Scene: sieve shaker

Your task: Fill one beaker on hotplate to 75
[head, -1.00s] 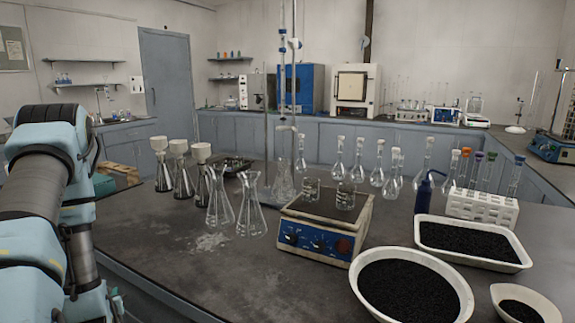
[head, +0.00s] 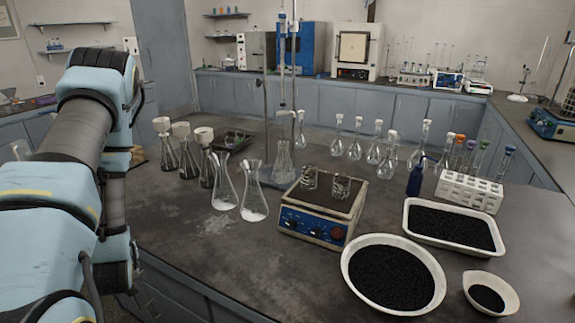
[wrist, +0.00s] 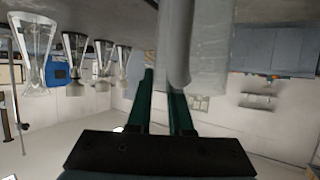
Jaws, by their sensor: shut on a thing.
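Two small glass beakers stand on the hotplate (head: 315,232), a left one (head: 309,178) and a right one (head: 341,188). The hotplate has a dark top and a blue front with knobs. How full the beakers are is too small to tell. My gripper (wrist: 165,70) shows in the wrist view, its dark green fingers shut on a pale, translucent container (wrist: 210,45). Only part of this container shows, so its full shape and contents are unclear. In the head view the gripper is not visible; my arm fills the left side.
Conical flasks (head: 254,195) stand left of the hotplate, with several funnel-topped flasks (head: 184,158) behind. A burette stand (head: 267,120) is behind it. A blue bottle (head: 415,178), tube rack (head: 470,190) and bowls of black grains (head: 435,290) are right. The front-left bench is clear.

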